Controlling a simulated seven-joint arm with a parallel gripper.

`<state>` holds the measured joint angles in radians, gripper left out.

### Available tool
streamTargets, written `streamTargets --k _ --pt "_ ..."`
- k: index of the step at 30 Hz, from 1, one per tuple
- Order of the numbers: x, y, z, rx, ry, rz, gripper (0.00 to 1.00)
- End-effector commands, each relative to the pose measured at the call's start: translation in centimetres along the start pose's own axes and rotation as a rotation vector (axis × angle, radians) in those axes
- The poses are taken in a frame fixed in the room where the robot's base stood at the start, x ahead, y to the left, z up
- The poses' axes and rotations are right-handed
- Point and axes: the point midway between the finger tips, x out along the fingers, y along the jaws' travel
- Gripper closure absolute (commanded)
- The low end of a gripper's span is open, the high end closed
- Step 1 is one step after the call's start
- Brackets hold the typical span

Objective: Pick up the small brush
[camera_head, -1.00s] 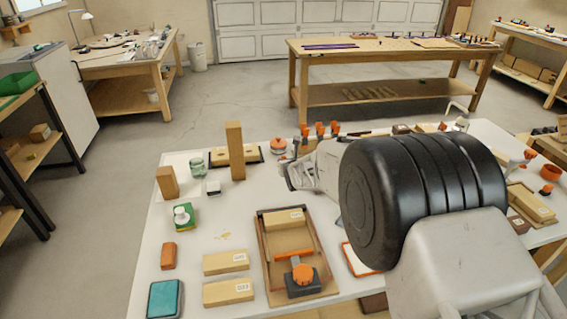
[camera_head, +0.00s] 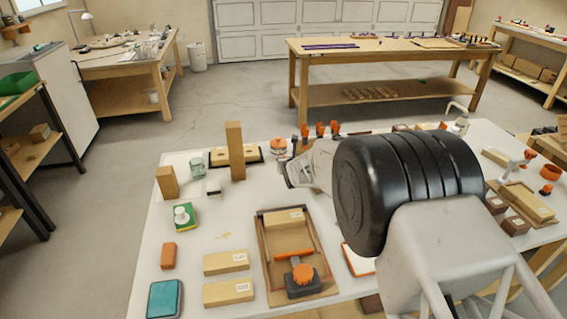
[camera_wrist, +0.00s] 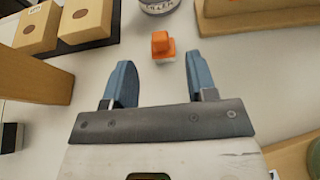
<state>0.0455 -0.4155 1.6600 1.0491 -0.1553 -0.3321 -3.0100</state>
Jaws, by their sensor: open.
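A small orange piece with a pale underside (camera_wrist: 163,47), which looks like the small brush, stands on the white bench top in the wrist view. My gripper (camera_wrist: 160,72) is open and empty. Its two blue-grey fingers point toward the orange piece, which is just beyond the fingertips, roughly centred between them and not touched. In the head view my gripper (camera_head: 292,174) is over the bench, right of the tall wooden block. I cannot make out the brush in the head view; my gripper may hide it.
A jar with an orange lid (camera_head: 278,146) is just behind the gripper. The tall wooden block (camera_head: 236,150) stands to the left, by a dark tray with wooden blocks (camera_wrist: 88,28). A wooden rack (camera_wrist: 262,18) is at upper right. A shallow wooden tray (camera_head: 264,240) lies in front.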

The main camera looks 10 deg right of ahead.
Motion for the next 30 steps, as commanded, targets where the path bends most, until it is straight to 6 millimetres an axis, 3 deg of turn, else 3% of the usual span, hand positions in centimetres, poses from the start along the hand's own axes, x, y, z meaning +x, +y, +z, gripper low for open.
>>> streamTargets --k 21,30 --pt "4.4 0.0 0.0 0.000 0.000 0.000 0.48" --pt "5.1 0.0 0.0 0.000 -0.001 0.000 0.48"
